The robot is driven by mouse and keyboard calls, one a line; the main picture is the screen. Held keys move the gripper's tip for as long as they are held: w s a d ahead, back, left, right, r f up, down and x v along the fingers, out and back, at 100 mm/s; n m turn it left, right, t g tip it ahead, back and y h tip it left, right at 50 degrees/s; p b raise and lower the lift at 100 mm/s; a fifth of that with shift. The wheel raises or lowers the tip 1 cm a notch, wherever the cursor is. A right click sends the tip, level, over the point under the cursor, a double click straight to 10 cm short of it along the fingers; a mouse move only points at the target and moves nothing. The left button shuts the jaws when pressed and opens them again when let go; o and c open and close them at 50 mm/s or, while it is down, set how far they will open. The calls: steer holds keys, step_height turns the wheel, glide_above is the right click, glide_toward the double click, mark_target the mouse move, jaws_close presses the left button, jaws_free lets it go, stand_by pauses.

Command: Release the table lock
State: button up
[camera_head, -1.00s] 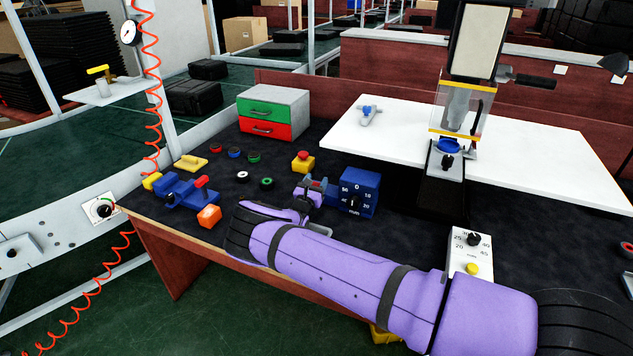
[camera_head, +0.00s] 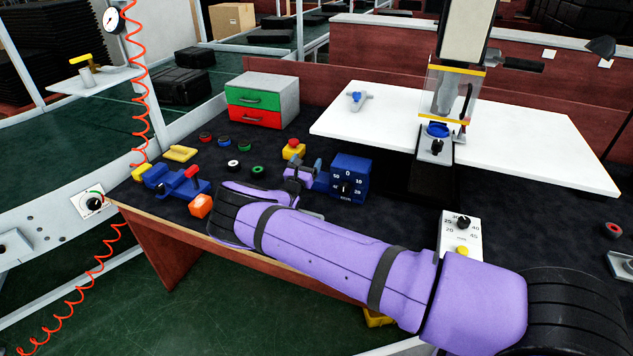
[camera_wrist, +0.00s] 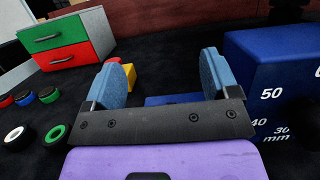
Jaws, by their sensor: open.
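No part is plainly marked as the table lock. A blue fixture with a red handle (camera_head: 179,183) lies at the table's left front corner. A blue dial box marked in mm (camera_head: 350,178) stands mid-table; it also fills the right side of the wrist view (camera_wrist: 285,70). My gripper (camera_head: 304,170) is just left of this box, low over the table. In the wrist view its two blue finger pads (camera_wrist: 163,78) stand apart with nothing gripped. A yellow block with a red button (camera_head: 293,149) is beyond the gripper, partly hidden behind the left finger in the wrist view (camera_wrist: 128,74).
A green-and-red drawer unit (camera_head: 261,100) stands behind. Several coloured rings (camera_head: 233,164) lie left of my gripper, with an orange block (camera_head: 202,205) near the front edge. A white dial box with a yellow button (camera_head: 459,236) is to the right. A white board (camera_head: 540,145) lies at the back.

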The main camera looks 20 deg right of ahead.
steer(key=s+r, duration=0.2)
steer(key=s, duration=1.4)
steer(key=shift+d, duration=0.3)
steer(key=shift+r, duration=0.1)
steer(key=s+d+r+m+g+y, duration=0.1)
steer(key=s+d+r+m+g, duration=0.7)
steer(key=r+m, duration=0.25)
steer(key=s+d+r+m+g+y, duration=0.2)
steer(key=s+d+r+m+g, duration=0.4)
steer(key=s+r+m+g, duration=0.45)
steer(key=s+a+r+m+t+y, duration=0.2)
steer(key=s+r+m+t+y, duration=0.1)
steer(key=s+r, duration=0.7)
steer(key=s+a+r+m+t+y, duration=0.2)
steer(key=s+r+m+t+y, duration=0.2)
steer(key=s+r, duration=0.6)
steer(key=s+y, duration=0.2)
steer(key=s, duration=0.1)
steer(key=shift+s+r+m, duration=0.2)
steer(key=shift+r+m, duration=0.05)
steer(key=shift+m, duration=0.15)
